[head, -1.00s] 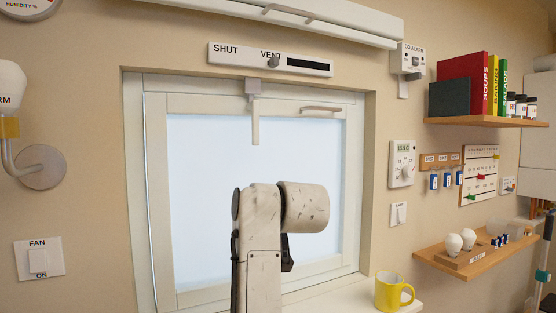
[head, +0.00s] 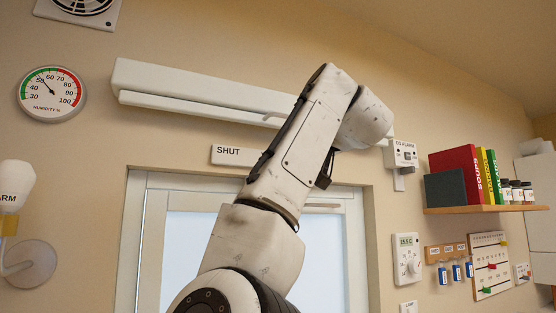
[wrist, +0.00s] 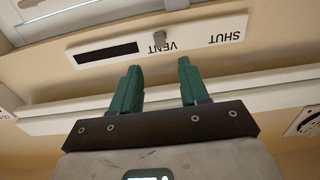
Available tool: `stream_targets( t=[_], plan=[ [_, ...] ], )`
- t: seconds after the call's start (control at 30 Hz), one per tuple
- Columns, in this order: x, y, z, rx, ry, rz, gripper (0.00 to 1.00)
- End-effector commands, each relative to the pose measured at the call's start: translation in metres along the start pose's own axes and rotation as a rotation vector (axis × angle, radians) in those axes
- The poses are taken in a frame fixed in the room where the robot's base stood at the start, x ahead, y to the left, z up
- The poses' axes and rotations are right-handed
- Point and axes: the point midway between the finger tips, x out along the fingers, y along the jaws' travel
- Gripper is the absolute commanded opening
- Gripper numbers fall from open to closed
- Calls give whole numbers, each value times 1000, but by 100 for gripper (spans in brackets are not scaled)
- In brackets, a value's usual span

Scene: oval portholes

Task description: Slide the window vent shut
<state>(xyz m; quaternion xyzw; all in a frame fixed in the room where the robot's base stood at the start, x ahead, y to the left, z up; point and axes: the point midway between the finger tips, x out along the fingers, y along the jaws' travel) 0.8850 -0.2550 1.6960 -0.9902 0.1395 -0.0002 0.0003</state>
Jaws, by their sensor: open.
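The window vent is a white plate above the window, lettered SHUT and VENT. In the head view the SHUT end of the vent (head: 230,153) shows, and my arm hides the rest. In the wrist view the vent (wrist: 205,41) appears upside down, with SHUT at the right and a dark open slot (wrist: 108,53) at the left.
A long white housing (head: 190,95) runs along the wall above the vent. A shelf with books (head: 465,175) stands farther right. The window frame (head: 135,240) lies below.

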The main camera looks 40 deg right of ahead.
Motion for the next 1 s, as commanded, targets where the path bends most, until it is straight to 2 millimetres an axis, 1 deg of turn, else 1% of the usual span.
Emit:
stream_targets(
  t=[0.3, 0.5, 0.7, 0.97, 1.0],
  plan=[
    [57, -1, -3, -2, -4, -1, 45],
    [85, -1, -2, -1, -4, -1, 45],
    [96, 0, 0, -1, -1, 0, 45],
    [97, 0, 1, -1, -1, 0, 45],
    [97, 0, 1, -1, -1, 0, 42]
  ],
)
